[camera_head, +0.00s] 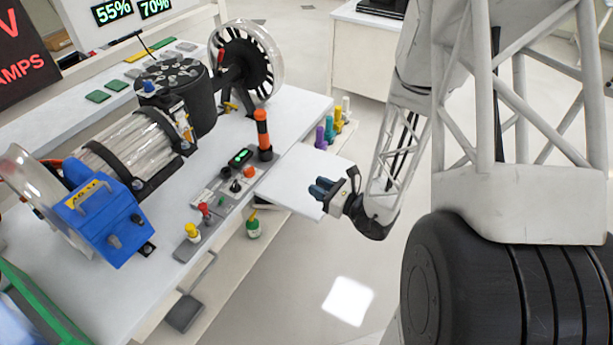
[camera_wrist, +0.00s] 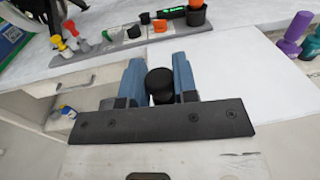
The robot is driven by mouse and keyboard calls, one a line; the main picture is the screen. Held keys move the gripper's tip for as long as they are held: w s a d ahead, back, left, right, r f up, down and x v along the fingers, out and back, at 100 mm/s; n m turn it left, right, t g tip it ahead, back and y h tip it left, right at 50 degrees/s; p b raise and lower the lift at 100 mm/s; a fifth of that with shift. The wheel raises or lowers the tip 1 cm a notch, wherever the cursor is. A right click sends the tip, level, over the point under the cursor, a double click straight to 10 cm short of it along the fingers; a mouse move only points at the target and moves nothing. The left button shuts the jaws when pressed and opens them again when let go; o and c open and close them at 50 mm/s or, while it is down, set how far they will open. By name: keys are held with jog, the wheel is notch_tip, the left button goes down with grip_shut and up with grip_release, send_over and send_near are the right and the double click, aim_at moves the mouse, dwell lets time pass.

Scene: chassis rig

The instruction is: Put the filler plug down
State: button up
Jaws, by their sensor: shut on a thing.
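My gripper (camera_head: 322,188) is at the near right edge of a white side shelf (camera_head: 296,176) in the head view. In the wrist view its two blue fingers (camera_wrist: 158,64) are closed on a dark round-topped plug (camera_wrist: 160,83), which I take to be the filler plug. Only the plug's black top shows there; its lower part is hidden. In the head view the plug cannot be made out between the fingers. The white shelf also shows in the wrist view (camera_wrist: 235,72), beyond and to the right of the fingers. I cannot tell the height of the plug above it.
The workbench (camera_head: 190,210) carries a blue box (camera_head: 105,215), a clear cylinder (camera_head: 130,150) and a grey control strip (camera_head: 222,198) with coloured knobs. An orange-and-black upright piece (camera_head: 263,135) stands near the shelf. Several coloured pegs (camera_head: 329,130) stand behind it. The shelf's top is bare.

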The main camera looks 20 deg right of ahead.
jog(key=shift+s+a+r, duration=0.1)
jog(key=shift+s, duration=0.7)
jog(key=w, duration=0.5)
jog(key=w+f, duration=0.1)
jog(key=w, duration=1)
jog(key=shift+d+f, duration=0.25)
jog(key=shift+d, duration=0.05)
jog(key=shift+f, duration=1.8)
jog(key=shift+f, duration=0.1)
jog(key=o, duration=0.9)
jog(key=shift+d, duration=0.1)
